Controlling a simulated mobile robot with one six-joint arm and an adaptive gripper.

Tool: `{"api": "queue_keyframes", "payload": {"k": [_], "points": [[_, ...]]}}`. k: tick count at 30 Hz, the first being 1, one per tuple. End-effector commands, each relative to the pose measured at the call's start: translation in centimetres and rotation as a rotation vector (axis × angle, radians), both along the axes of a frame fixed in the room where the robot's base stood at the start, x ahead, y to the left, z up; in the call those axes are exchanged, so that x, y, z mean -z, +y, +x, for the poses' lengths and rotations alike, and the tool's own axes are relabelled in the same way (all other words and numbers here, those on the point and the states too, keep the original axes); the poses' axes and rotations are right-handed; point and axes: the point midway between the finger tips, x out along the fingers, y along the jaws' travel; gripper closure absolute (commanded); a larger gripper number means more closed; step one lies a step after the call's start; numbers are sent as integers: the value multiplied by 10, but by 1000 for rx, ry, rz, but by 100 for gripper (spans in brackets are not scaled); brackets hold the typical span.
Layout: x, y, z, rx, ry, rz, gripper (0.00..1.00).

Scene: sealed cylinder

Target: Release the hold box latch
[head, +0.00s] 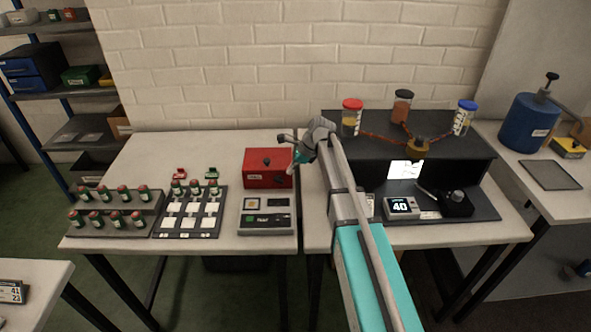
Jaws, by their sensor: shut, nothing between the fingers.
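A red box (268,182), which I take to be the hold box, stands at the back right of the left table. It has a small dark fitting on its upper part and a pale label low on its front. I cannot tell which part is the latch or how it is set. My gripper (293,167) is shut and empty, pointing down and left at the box's upper right edge. It covers part of that edge. I cannot tell whether it touches the box.
A grey device (267,222) with a screen sits in front of the box. Left are a rack of several red-capped vials (110,215) and a tray with white squares (190,212). My arm crosses over the right table, where a black stand holds capped jars (351,118). The left table's back is clear.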

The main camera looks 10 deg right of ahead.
Motion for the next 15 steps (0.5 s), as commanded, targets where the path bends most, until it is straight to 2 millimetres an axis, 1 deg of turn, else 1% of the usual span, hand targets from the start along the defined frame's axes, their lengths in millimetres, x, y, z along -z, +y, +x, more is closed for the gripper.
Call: {"api": "queue_keyframes", "payload": {"k": [1, 6, 15], "points": [[8, 3, 0, 0, 0, 0, 100], [21, 10, 1, 0, 0, 0, 100], [35, 20, 2, -1, 0, 0, 100]]}}
